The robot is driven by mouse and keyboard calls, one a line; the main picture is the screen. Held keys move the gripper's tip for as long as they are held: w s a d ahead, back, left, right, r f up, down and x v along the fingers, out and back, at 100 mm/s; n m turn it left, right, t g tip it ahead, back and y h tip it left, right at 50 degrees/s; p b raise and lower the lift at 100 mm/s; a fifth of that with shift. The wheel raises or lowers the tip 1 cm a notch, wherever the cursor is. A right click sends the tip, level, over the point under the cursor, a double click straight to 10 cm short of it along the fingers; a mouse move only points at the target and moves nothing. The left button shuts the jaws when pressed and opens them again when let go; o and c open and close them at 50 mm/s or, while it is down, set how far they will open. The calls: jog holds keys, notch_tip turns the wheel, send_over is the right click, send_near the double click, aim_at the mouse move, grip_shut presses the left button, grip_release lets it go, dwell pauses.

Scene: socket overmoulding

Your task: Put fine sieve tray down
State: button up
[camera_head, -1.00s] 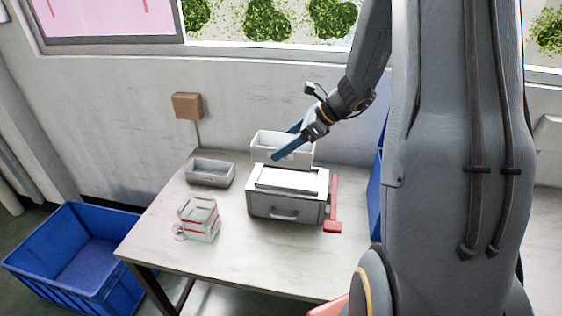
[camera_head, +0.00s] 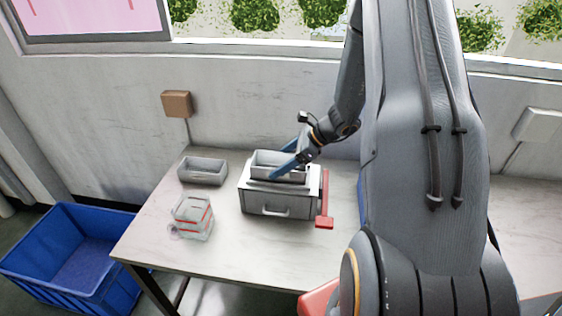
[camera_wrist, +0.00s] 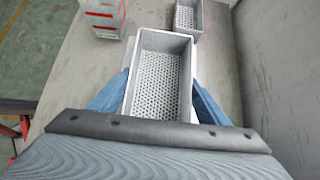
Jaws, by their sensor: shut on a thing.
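The fine sieve tray is a light grey rectangular tray (camera_head: 264,158) with a perforated floor. In the wrist view the tray (camera_wrist: 160,75) sits between the two blue fingers of my gripper (camera_wrist: 158,100). My gripper (camera_head: 289,170) is shut on it in the head view. The tray is at the top of a grey box with a drawer handle (camera_head: 262,203). I cannot tell whether it rests fully on the box, as the fingers and arm hide part of the contact.
Another grey tray (camera_head: 203,170) stands left on the table (camera_head: 200,250); it also shows in the wrist view (camera_wrist: 188,18). A clear container with red bands (camera_head: 192,217) stands at front left. A red lever (camera_head: 325,222) is beside the box. A blue crate (camera_head: 70,255) is on the floor.

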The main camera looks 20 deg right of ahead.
jog(key=shift+f, duration=0.15)
jog(key=shift+f, duration=0.1)
jog(key=o, duration=1.2)
jog(key=shift+o, duration=0.2)
